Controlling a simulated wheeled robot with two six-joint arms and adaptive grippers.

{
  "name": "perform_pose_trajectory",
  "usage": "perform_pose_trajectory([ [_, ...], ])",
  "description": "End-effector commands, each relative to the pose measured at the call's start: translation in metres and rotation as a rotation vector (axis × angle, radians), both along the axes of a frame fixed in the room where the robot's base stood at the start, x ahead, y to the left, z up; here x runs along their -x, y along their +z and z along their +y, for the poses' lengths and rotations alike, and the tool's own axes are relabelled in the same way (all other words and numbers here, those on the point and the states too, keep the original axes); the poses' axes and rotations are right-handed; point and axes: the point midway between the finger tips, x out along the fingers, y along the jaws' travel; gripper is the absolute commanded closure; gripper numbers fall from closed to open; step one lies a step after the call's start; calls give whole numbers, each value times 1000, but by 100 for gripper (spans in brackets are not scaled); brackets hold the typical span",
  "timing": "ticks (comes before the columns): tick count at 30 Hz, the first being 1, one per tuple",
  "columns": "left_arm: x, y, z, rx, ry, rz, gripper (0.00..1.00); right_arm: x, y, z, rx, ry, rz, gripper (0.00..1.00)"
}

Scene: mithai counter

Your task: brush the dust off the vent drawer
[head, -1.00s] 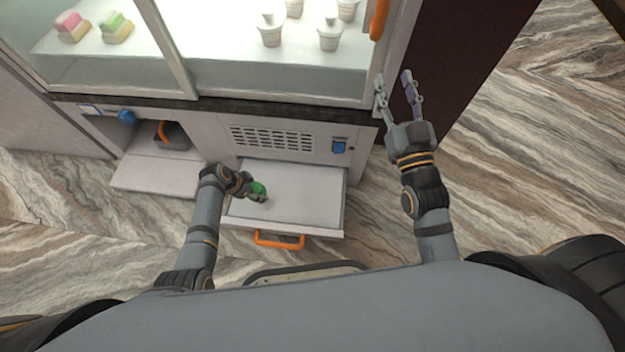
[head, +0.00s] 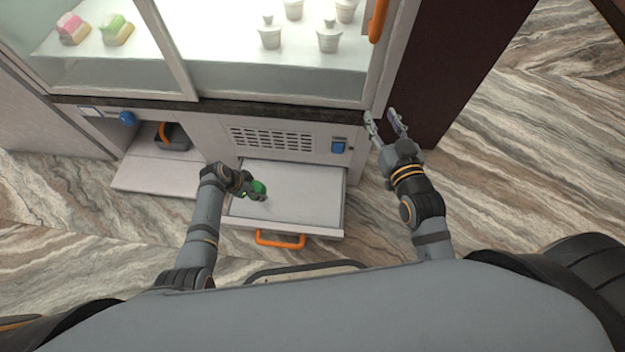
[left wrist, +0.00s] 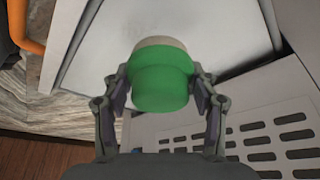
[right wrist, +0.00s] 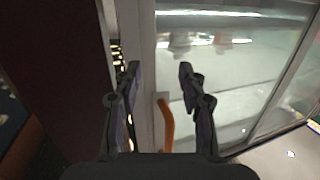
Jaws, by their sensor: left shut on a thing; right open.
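The vent drawer (head: 310,198) is pulled out below the vent grille (head: 272,139), its orange handle (head: 280,240) at the front. My left gripper (head: 254,190) is over the left part of the drawer, shut on a green brush (left wrist: 160,82) with a pale end. The brush points at the drawer in the left wrist view; whether its end touches the surface I cannot tell. My right gripper (head: 385,126) is open and empty beside the counter's right edge, and also shows in the right wrist view (right wrist: 158,75).
A glass display case (head: 270,75) with sweets and white cups stands above. A blue switch (head: 339,147) is right of the grille. An open compartment at the left holds a dark object (head: 174,138) with an orange handle; a blue knob (head: 127,118) is beside it.

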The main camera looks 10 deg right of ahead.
Motion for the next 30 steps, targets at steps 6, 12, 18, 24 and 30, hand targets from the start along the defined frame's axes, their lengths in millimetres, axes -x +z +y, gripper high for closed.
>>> perform_pose_trajectory([
  [6, 0, 3, 0, 0, 1, 0, 75, 6, -20, 0, -1, 2, 80, 59],
  [12, -1, 5, -1, 0, 2, 0, 75, 13, -43, 1, -1, 4, 161, 59],
  [18, -1, 6, -1, 0, 2, 0, 75, 17, -55, 2, -3, 8, 220, 59],
  [24, -1, 8, -1, 0, 4, -1, 75, 27, -71, 3, -5, 11, 292, 59],
  [30, -1, 10, -1, 0, 4, 0, 75, 36, -88, 3, -8, 15, 362, 59],
])
